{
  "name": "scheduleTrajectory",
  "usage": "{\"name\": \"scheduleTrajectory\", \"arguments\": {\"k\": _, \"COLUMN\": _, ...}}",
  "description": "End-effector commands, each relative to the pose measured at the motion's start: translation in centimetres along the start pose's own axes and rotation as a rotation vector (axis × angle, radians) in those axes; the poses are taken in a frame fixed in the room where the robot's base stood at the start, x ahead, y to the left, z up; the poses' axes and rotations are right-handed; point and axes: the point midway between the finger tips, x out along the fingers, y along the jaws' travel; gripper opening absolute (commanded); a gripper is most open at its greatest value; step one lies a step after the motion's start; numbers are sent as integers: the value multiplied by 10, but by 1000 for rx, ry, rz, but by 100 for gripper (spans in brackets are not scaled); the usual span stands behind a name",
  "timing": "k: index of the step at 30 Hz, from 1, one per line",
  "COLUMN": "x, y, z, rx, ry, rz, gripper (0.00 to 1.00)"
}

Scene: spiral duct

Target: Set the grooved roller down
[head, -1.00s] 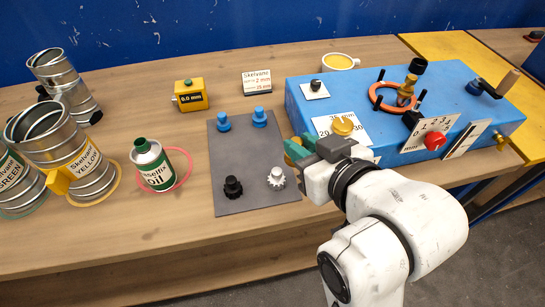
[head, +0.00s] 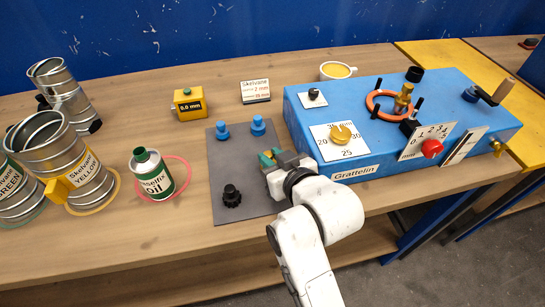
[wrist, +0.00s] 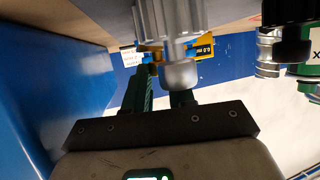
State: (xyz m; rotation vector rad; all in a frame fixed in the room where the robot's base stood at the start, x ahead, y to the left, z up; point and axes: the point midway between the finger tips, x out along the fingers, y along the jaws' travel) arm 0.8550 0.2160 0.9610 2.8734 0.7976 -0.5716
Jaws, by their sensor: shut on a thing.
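My gripper (head: 270,157) is over the right side of the grey mat (head: 232,165), its green fingers pointing away from me. It is shut on a small yellow, brass-like piece, taken to be the grooved roller (head: 276,152). Fingers and other parts hide most of it, so its grooves and whether it touches the mat cannot be told. In the wrist view, a pale toothed roller (wrist: 172,18) with a rounded end stands close in front of the green fingers. My gripper covers that pale roller in the head view.
Two blue rollers (head: 258,125) stand at the mat's back and a black toothed roller (head: 231,196) at its front. The blue Grattelin box (head: 350,172) is close on the right. An oil can (head: 152,174) stands left. The mat's middle is clear.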

Motion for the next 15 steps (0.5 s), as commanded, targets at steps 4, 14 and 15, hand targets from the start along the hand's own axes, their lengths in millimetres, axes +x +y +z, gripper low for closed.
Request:
{"name": "scheduleTrajectory", "arguments": {"k": 4, "x": 0, "y": 0, "z": 0, "rx": 0, "ry": 2, "rz": 0, "gripper": 0}}
{"name": "scheduleTrajectory", "arguments": {"k": 14, "x": 1, "y": 0, "z": 3, "rx": 0, "ry": 0, "rz": -1, "gripper": 33}}
{"name": "scheduleTrajectory", "arguments": {"k": 15, "x": 1, "y": 0, "z": 3, "rx": 0, "ry": 0, "rz": -1, "gripper": 37}}
